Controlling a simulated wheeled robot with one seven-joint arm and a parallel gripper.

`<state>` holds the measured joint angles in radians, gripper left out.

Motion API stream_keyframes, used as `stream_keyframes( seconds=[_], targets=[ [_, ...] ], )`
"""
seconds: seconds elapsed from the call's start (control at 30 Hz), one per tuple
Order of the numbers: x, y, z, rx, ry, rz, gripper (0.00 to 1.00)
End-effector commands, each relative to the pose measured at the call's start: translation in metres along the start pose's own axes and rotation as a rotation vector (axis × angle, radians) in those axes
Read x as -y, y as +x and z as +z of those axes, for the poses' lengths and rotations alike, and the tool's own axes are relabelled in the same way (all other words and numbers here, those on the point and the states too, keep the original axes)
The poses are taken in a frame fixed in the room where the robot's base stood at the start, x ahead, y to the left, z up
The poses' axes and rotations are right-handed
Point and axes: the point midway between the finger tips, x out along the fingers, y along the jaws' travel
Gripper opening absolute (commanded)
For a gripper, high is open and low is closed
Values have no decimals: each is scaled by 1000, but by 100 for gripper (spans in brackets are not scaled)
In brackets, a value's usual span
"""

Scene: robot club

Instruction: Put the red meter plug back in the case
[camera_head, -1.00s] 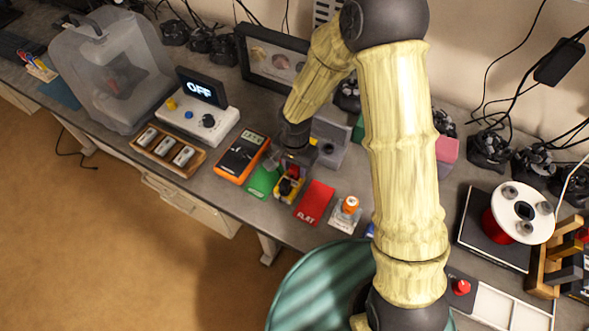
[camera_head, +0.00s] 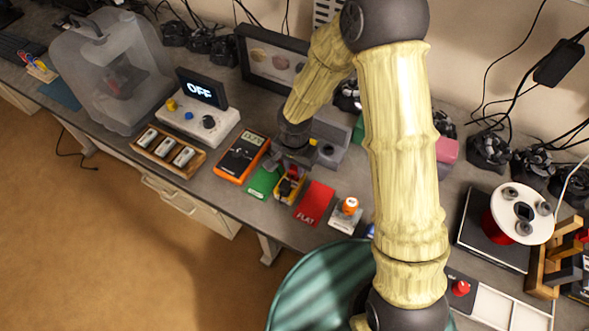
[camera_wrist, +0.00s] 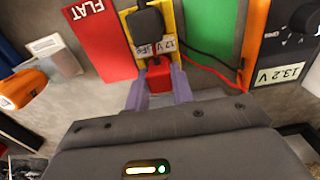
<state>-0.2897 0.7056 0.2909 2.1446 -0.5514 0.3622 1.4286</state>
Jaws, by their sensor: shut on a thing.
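The red plug (camera_wrist: 158,76) sits between my gripper's two purple-grey fingers (camera_wrist: 160,92) in the wrist view. My gripper (camera_head: 291,172) is shut on it, at the near end of a yellow holder (camera_wrist: 176,28) with a black block (camera_wrist: 146,27) and a voltage label. I cannot tell whether the plug is seated or only touching there. In the head view the holder (camera_head: 287,192) is partly hidden by my gripper. The orange meter (camera_head: 242,158) lies to the left, and in the wrist view it (camera_wrist: 259,30) reads 13.2 V. A red lead and a black lead run between holder and meter.
A red FLAT card (camera_head: 315,203) and a green card (camera_head: 263,181) flank the holder. An orange-capped item (camera_head: 348,212) stands to the right. A grey block (camera_head: 329,141) stands behind my gripper. A wooden tray (camera_head: 151,152) lies further left. A green bin (camera_head: 300,295) is below the table edge.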

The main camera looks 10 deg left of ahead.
Motion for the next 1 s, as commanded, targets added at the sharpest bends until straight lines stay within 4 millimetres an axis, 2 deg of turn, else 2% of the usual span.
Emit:
stream_keyframes(
  seconds=[1.0],
  targets=[
    [0,-17,1,0,-2,0,2]
  ],
)
